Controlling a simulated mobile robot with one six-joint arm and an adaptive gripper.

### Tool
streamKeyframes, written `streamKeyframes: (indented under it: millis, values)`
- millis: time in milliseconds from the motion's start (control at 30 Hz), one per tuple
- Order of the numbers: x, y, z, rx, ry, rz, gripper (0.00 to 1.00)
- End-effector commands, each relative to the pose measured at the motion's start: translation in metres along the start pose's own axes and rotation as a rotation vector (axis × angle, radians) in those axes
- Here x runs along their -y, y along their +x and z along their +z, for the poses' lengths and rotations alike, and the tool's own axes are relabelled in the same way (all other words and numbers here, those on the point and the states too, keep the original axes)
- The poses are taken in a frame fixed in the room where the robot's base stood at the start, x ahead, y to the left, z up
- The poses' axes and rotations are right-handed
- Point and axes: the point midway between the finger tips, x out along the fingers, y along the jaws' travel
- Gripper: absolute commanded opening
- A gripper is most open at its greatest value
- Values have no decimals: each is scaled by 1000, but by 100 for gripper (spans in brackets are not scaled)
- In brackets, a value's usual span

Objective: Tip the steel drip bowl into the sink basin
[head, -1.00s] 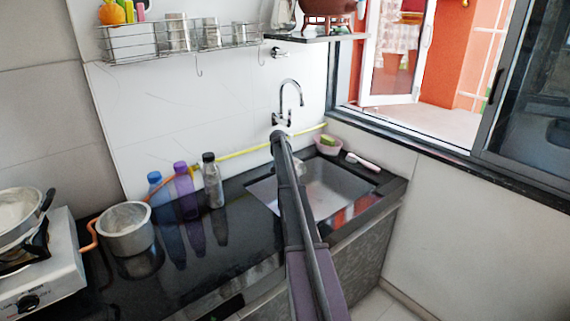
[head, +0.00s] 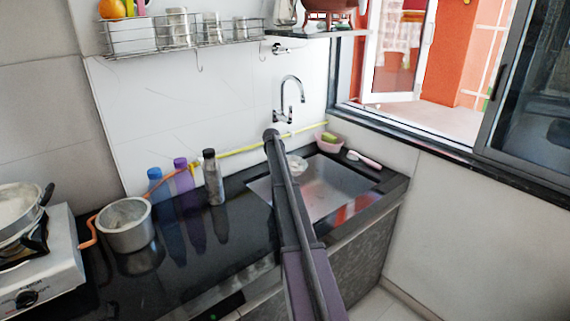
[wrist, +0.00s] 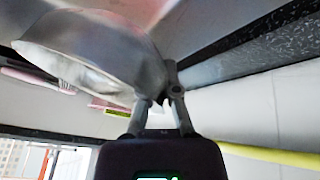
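The steel drip bowl (wrist: 95,45) fills the upper left of the wrist view, its rounded outside and part of its pale inside showing. My gripper (wrist: 163,100) appears shut on the bowl's rim; the exact contact is partly hidden. The bowl looks tilted relative to the gripper. In the head view the bowl (head: 297,164) shows small beside my arm, over the back left part of the sink basin (head: 330,187). My arm hides part of the basin, and the gripper's fingers cannot be made out there. The bowl's contents cannot be told.
The tap (head: 290,98) stands behind the basin. A pink dish with a sponge (head: 329,144) and a brush (head: 364,159) lie on the back right rim. Bottles (head: 212,178), a steel pot (head: 125,226) and a stove (head: 38,262) stand left. A yellow hose (head: 240,150) runs along the wall.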

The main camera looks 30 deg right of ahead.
Motion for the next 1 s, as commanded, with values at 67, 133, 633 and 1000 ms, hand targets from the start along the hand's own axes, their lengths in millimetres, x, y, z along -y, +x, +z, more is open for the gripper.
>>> streamKeyframes:
  millis: [67,133,633,1000]
  values:
    - [1,4,1,2,-13,26,0]
    - [1,4,1,5,-20,43,0]
    - [0,1,0,5,-27,60,0]
    - [-3,-22,-10,11,-53,115,0]
